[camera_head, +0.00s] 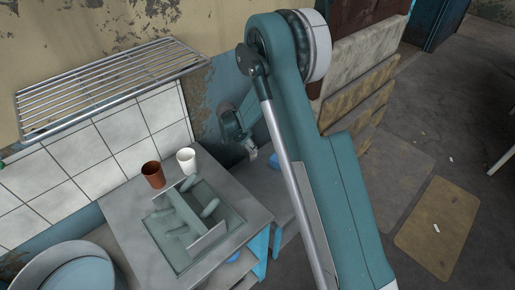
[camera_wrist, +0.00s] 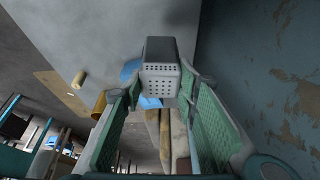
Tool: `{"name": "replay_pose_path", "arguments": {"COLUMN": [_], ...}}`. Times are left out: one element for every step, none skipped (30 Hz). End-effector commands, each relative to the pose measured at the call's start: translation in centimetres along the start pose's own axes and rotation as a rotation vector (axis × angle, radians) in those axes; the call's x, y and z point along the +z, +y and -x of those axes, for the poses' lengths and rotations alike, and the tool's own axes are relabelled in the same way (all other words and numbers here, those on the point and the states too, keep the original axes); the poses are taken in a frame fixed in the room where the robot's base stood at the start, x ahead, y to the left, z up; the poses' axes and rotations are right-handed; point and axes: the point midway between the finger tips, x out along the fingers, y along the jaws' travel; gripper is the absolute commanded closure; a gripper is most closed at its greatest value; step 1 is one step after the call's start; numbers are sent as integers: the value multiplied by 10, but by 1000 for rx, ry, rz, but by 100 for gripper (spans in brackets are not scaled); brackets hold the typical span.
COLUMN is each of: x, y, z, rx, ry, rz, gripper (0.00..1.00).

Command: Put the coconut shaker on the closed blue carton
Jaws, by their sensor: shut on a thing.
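My gripper (camera_wrist: 165,95) is shut on the coconut shaker (camera_wrist: 160,80), a grey, box-like thing with small holes in its pale near face. The green-padded fingers lie on both sides of it in the wrist view. In the head view my gripper (camera_head: 249,150) is small, just right of the counter's back corner, partly behind my arm; the shaker cannot be made out there. Blue patches (camera_wrist: 130,69) show behind and below the shaker in the wrist view; I cannot tell whether they are the closed blue carton. I cannot identify the carton in the head view.
A grey counter (camera_head: 126,216) holds a sunken dish tray (camera_head: 165,250), a brown cup (camera_head: 153,174) and a white cup (camera_head: 187,160). A wire rack (camera_head: 110,85) hangs on the wall above. A round tub (camera_head: 40,262) stands at lower left. Open floor lies at right.

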Motion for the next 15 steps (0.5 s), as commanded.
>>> {"name": "replay_pose_path", "arguments": {"x": [-3, -5, -9, -12, -16, -22, -26, -32, -40, -47, -54, -64, -73, -81, -92], "y": [0, 1, 1, 2, 2, 3, 4, 5, 6, 8, 9, 11, 12, 14, 16], "z": [0, 0, 0, -1, -1, -1, -2, -2, -3, -3, -4, -4, -5, -5, -5], "rx": [0, 0, -1, -1, -1, -2, -3, -3, -4, -6, -7, -9, -11, -12, -14], "ry": [0, 0, 0, -1, -1, -1, -2, -2, -3, -3, -3, -4, -4, -4, -5], "rz": [0, 0, 1, 1, 3, 6, 8, 9, 12, 15, 18, 22, 25, 28, 33], "gripper": [83, 83, 83, 83, 83, 83, 83, 83, 83, 83, 83, 83, 83, 83, 83]}}
